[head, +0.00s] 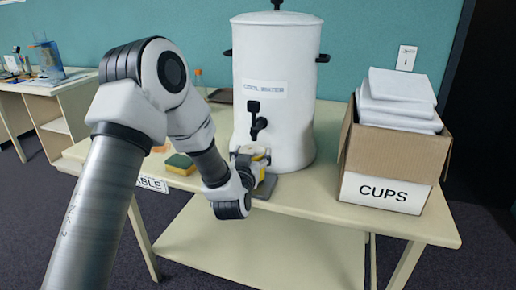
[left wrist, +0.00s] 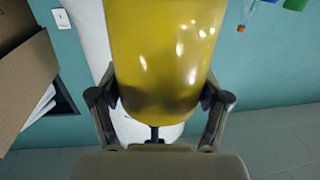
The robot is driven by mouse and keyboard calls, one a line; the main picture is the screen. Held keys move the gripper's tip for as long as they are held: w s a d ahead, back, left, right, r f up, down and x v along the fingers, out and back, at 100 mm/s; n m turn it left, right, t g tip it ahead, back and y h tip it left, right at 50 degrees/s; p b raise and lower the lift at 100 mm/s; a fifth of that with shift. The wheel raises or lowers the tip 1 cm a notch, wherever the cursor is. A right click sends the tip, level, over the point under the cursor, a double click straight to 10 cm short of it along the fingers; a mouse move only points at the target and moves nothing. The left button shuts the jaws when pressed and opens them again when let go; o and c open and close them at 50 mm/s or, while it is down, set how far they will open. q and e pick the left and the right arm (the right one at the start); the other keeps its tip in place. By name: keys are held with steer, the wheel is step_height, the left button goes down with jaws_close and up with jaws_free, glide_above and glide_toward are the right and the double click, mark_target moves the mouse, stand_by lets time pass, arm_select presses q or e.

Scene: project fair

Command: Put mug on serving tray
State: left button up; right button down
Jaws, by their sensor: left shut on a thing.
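My left gripper (head: 254,157) is shut on a glossy yellow mug (left wrist: 165,55), which fills the upper middle of the left wrist view between the two fingers. In the head view only a small yellow part of the mug (head: 259,153) shows past the gripper, in front of the urn's tap. A flat dark grey piece (head: 266,187) lies on the table just below the gripper; I cannot tell whether it is the serving tray, as the wrist hides part of it. No other tray is clear. My right gripper is not in view.
A white water urn (head: 290,85) with a black tap (head: 256,120) stands close behind the gripper. A cardboard box (head: 390,160) marked CUPS is at the right. A green-and-yellow sponge (head: 180,164) lies left. The front right of the table (head: 310,202) is clear.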

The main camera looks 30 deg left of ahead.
arm_select(q)
steer(key=shift+w+a+f, duration=0.2)
steer(key=shift+w+f, duration=0.3)
steer(key=shift+f, duration=0.1)
steer(key=shift+c, duration=0.8)
steer(key=shift+s+d+r, duration=0.25)
steer(key=shift+s+r, duration=0.2)
steer(key=shift+s, duration=0.2)
steer(key=shift+f, duration=0.2)
steer(key=o, duration=1.7)
steer(key=shift+w+a+f, duration=0.1)
steer(key=shift+w+f, duration=0.05)
steer(key=shift+w, duration=0.1)
steer(key=shift+o, duration=0.2)
steer(key=shift+w, duration=0.1)
steer(key=shift+s, duration=0.2)
